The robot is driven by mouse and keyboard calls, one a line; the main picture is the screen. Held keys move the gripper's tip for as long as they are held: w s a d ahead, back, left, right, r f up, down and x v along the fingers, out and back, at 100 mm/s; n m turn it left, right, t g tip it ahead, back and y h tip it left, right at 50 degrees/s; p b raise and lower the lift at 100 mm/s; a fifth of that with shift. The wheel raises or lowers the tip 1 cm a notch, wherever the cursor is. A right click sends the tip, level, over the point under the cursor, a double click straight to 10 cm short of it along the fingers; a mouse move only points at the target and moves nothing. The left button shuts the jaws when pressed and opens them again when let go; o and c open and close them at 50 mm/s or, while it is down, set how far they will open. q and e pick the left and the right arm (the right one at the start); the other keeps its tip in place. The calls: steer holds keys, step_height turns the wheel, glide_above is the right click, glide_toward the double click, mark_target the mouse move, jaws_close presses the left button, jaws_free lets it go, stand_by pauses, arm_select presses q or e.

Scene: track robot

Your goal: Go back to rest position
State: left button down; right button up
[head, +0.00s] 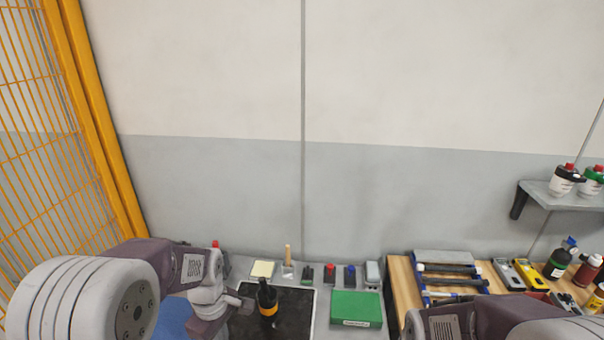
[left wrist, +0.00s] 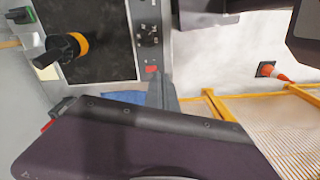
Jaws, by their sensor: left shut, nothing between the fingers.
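My left arm comes in from the left in the head view, with its wrist low over the left part of the bench. My left gripper (head: 240,302) is small and partly hidden there; it is shut and empty, beside a black bottle with a yellow band (head: 267,298). The bottle also shows in the left wrist view (left wrist: 74,45), apart from my arm. My right arm shows only as a link at the lower right of the head view; its gripper is out of view.
The bottle stands on a black mat (head: 290,305). A green box (head: 356,309) lies right of it. A wooden board (head: 402,283) holds tools. Bottles stand on a wall shelf (head: 562,197). A yellow mesh fence (head: 90,115) rises at left. An orange cone (left wrist: 276,74) stands on the floor.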

arm_select(q)
steer(key=s+d+f+m+t, duration=0.1)
steer(key=s+d+f+m, duration=0.1)
steer(key=s+m, duration=0.5)
steer(key=m, duration=0.6)
steer(key=shift+s, duration=0.35)
